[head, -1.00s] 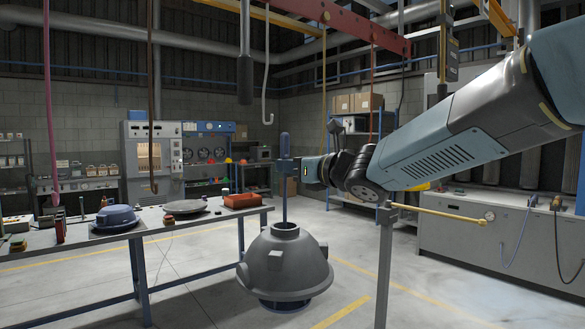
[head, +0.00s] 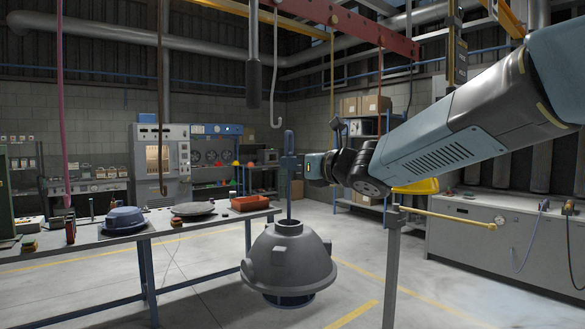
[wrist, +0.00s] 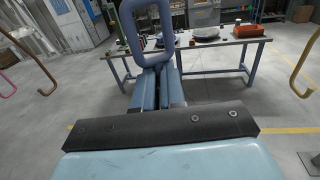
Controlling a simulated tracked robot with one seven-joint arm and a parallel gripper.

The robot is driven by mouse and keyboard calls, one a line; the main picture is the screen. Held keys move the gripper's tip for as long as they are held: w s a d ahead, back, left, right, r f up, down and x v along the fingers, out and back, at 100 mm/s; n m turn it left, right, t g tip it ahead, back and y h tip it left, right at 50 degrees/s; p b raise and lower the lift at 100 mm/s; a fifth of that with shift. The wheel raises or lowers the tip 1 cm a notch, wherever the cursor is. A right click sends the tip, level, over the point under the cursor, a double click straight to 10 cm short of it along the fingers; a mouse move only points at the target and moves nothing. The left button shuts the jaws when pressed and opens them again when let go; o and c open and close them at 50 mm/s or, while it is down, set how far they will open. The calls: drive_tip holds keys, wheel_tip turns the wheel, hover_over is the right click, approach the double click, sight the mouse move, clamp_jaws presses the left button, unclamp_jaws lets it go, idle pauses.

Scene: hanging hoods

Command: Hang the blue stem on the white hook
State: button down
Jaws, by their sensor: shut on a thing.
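The blue stem (head: 289,206) stands upright out of the top of a grey dome-shaped hood (head: 262,262). Its upper end is a long closed loop, which fills the top middle of the wrist view (wrist: 129,35). My gripper (head: 291,164) is shut on the stem just below the loop; its fingers also show in the wrist view (wrist: 155,88). The white hook (head: 275,95) hangs from above, with its curl just left of and slightly above the loop's top in the head view. They look apart; their difference in depth is unclear. I cannot make out the white hook in the wrist view.
Pink (head: 63,120), brown (head: 161,110) and yellow (head: 332,75) hooks hang nearby. A dark cylinder (head: 254,78) hangs left of the white hook. A workbench (head: 110,242) with pans stands left. A grey post with a yellow bar (head: 445,215) stands right of the hood.

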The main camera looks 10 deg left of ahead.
sight(287, 141)
drive_tip(key=shift+w+a+r, duration=0.1)
drive_tip(key=shift+a+r, duration=0.05)
drive_tip(key=shift+r, duration=0.5)
drive_tip(key=shift+w+a+r, duration=0.2)
drive_tip(key=shift+a+r, duration=0.05)
drive_tip(key=shift+r, duration=0.45)
drive_tip(key=shift+w+a+r, duration=0.15)
drive_tip(key=shift+w+r, duration=0.05)
drive_tip(key=shift+r, duration=0.1)
drive_tip(key=shift+a+r, duration=0.1)
drive_tip(key=shift+r, duration=0.1)
drive_tip(key=shift+w+a+r, duration=0.15)
drive_tip(key=shift+r, duration=0.25)
drive_tip(key=shift+w+a+r, duration=0.1)
drive_tip(key=shift+w+r, duration=0.05)
drive_tip(key=shift+r, duration=0.2)
